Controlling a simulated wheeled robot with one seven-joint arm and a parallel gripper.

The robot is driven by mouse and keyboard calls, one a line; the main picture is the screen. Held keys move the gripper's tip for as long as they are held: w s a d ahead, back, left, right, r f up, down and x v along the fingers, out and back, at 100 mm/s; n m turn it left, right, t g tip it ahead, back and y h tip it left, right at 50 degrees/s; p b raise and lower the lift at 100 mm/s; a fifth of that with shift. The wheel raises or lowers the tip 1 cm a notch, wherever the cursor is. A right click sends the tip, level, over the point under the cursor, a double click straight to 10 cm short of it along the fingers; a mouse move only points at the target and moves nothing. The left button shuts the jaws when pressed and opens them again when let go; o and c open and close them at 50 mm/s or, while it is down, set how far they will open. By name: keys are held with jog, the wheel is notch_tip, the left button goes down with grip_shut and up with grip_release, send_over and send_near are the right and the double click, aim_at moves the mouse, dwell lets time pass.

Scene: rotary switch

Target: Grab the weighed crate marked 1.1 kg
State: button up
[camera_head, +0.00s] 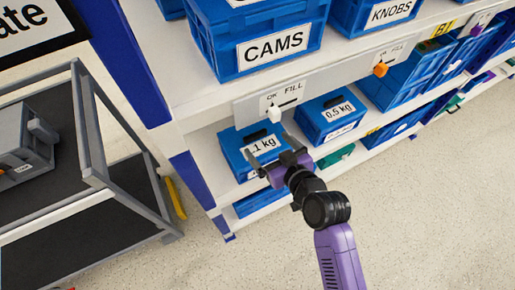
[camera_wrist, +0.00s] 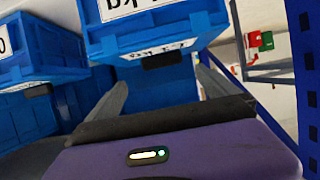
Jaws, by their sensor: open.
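The blue crate (camera_head: 232,142) with a white label reading ".1 kg", its first digit hidden, sits on the lower shelf at the left end. My gripper (camera_head: 268,148) is in front of this crate and overlaps its front in the head view. Its two grey fingers are spread apart with nothing seen between them. In the wrist view, a blue crate (camera_wrist: 155,45) with an upside-down "kg" label is just beyond the open fingers (camera_wrist: 163,78). I cannot tell whether the fingertips touch it.
A blue crate marked 0.5 kg (camera_head: 325,115) stands to the right on the same shelf. CAMS (camera_head: 225,55) and KNOBS (camera_head: 370,15) crates are on the shelf above. An OK/FILL panel (camera_head: 258,108) hangs above the crate. A grey cart (camera_head: 95,150) stands left; floor is free lower right.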

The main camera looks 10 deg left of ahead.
aim_at(257, 136)
jog(key=x, duration=0.6)
jog(key=shift+w+a+f, duration=0.1)
jog(key=shift+a+f, duration=0.2)
jog(key=shift+a, duration=0.2)
grip_shut()
jog(key=shift+w+r, duration=0.1)
jog(key=shift+r, duration=0.2)
